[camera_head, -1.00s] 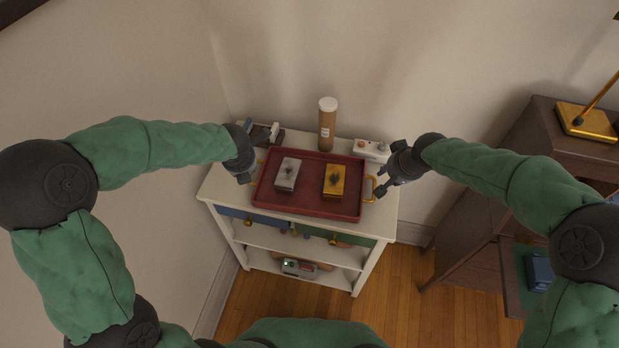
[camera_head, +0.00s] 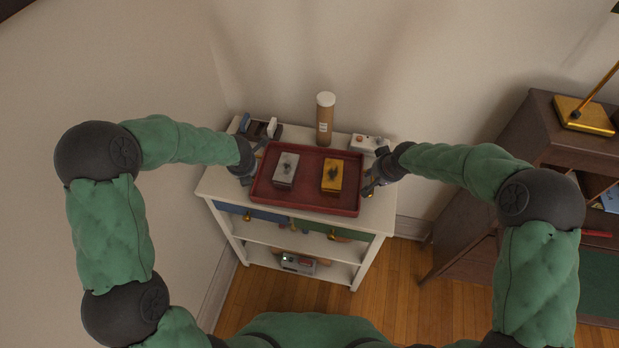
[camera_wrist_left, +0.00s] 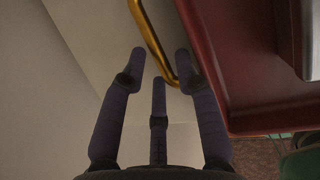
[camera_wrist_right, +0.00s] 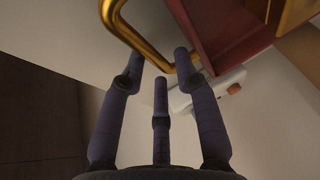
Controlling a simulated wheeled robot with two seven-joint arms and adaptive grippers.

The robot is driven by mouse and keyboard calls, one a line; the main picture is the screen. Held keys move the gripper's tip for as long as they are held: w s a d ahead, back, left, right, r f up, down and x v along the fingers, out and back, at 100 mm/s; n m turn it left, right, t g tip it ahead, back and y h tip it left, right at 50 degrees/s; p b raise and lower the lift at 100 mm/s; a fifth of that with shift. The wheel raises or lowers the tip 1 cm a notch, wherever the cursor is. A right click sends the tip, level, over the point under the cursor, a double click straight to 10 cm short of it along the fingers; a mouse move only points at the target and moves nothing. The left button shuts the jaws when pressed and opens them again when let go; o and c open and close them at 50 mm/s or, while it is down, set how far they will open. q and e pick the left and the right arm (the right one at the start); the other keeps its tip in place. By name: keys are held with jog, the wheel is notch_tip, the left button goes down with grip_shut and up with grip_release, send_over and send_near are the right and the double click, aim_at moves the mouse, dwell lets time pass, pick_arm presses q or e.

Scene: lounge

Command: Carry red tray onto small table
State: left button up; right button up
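The red tray (camera_head: 300,203) lies on the white cabinet. A silver box (camera_head: 285,170) and a gold box (camera_head: 332,175) stand on it. My left gripper (camera_head: 252,176) is at the tray's left end; the left wrist view shows its open fingers (camera_wrist_left: 160,75) around the gold handle (camera_wrist_left: 150,35), with no grip visible. My right gripper (camera_head: 371,186) is at the right end; the right wrist view shows its open fingers (camera_wrist_right: 160,65) at the other gold handle (camera_wrist_right: 130,35). I cannot tell whether the fingers touch the handles. The small table is not clearly identifiable.
The white cabinet (camera_head: 375,212) stands against the wall. Behind the tray are a tall tube with a white lid (camera_head: 325,120), a white device with knobs (camera_head: 368,144) and small dark items (camera_head: 262,129). A dark wooden shelf unit (camera_head: 540,130) with a gold lamp base (camera_head: 584,115) stands right.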

pick_arm(q)
jog(key=shift+w+f, duration=0.15)
jog(key=shift+f, duration=0.1)
pick_arm(e)
jog(key=shift+w+f, duration=0.15)
jog(key=shift+f, duration=0.15)
pick_arm(q)
grip_shut()
pick_arm(e)
grip_shut()
pick_arm(q)
jog(key=shift+r, duration=0.2)
pick_arm(e)
jog(key=shift+r, duration=0.25)
